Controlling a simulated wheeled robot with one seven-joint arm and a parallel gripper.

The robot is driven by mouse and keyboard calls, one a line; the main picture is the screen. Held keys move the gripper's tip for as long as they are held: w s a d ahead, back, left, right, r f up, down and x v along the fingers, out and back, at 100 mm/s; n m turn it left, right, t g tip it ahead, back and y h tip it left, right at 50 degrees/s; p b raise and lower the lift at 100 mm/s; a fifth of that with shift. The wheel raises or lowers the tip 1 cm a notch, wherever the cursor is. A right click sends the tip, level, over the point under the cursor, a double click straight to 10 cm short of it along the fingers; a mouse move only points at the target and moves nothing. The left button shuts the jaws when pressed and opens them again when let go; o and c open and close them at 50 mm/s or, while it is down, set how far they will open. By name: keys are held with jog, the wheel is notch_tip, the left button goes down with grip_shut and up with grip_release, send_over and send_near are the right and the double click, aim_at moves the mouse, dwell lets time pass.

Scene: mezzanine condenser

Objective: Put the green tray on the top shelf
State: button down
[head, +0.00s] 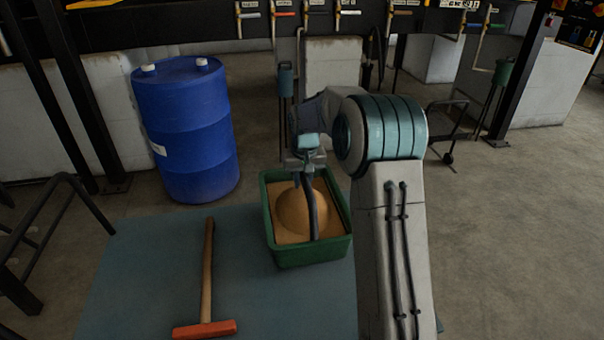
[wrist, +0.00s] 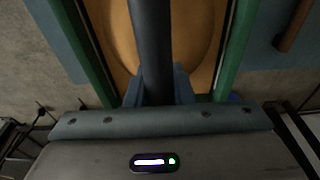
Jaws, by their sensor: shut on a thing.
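The green tray (head: 311,254) is a deep rectangular bin in the middle of the head view, over the far right part of the blue-grey surface. A tan rounded form fills its inside. A dark curved bar (head: 313,212) arches over it like a handle. My gripper (head: 306,168) is at the tray's far end, shut on this bar. In the wrist view the bar (wrist: 152,45) runs into my gripper (wrist: 157,88), between the tray's green side walls (wrist: 236,45). I cannot tell whether the tray rests or hangs slightly raised. I cannot make out the top shelf.
A hammer (head: 207,275) with an orange head lies on the blue-grey surface (head: 140,275), left of the tray. A blue barrel (head: 186,130) stands behind. A dark metal frame (head: 60,205) is at the left. Open concrete floor (head: 510,230) lies to the right.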

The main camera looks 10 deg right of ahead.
jog(key=shift+f, duration=1.85)
jog(key=c, duration=1.3)
grip_release()
jog(key=shift+f, duration=0.15)
jog(key=shift+o, duration=0.2)
jog(key=shift+s, duration=0.1)
jog(key=r, duration=0.3)
jog(key=s+r, duration=0.1)
jog(key=r, duration=0.7)
jog(key=shift+s+r, duration=0.1)
jog(key=shift+s, duration=0.2)
jog(key=shift+s+r+p, duration=0.3)
jog(key=shift+s+r, duration=0.05)
jog(key=shift+r, duration=0.15)
jog(key=s+r, duration=0.1)
jog(key=s, duration=0.2)
jog(key=s+r, duration=0.1)
jog(key=s, duration=0.2)
jog(key=s+r, duration=0.1)
jog(key=s, duration=0.2)
jog(key=shift+a+r, duration=0.1)
jog(key=shift+a, duration=0.2)
jog(key=s+f, duration=0.3)
jog(key=s, duration=2.2)
jog(key=shift+d+f, duration=0.1)
